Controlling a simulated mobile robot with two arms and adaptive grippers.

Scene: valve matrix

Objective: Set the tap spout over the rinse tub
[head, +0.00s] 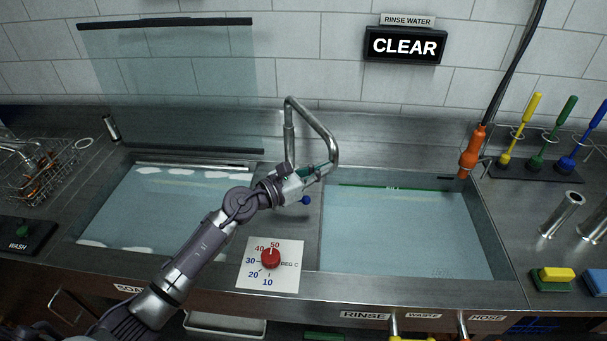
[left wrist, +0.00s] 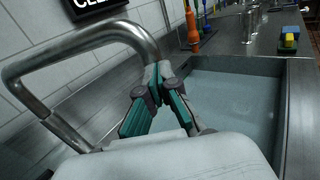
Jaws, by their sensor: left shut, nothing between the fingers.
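The tap spout (head: 318,125) is a bent steel pipe at the back wall, between the two tubs. It angles forward and right, and its outlet end is near the left edge of the rinse tub (head: 483,230). My left gripper (head: 326,170) is shut and empty, with its fingertips beside the spout's lower end; I cannot tell whether they touch. In the left wrist view the spout (left wrist: 85,38) curves behind the teal-padded fingers (left wrist: 160,76), and the rinse tub (left wrist: 235,63) lies to the right. The gripper partly hides the spout's outlet. My right gripper is not in view.
The soak tub (head: 82,225) lies left, a clear panel (head: 175,90) standing behind it. A red temperature knob (head: 270,257) sits between the tubs. An orange hose nozzle (head: 471,155) hangs at the rinse tub's back right corner. A sign (head: 405,46) reads CLEAR.

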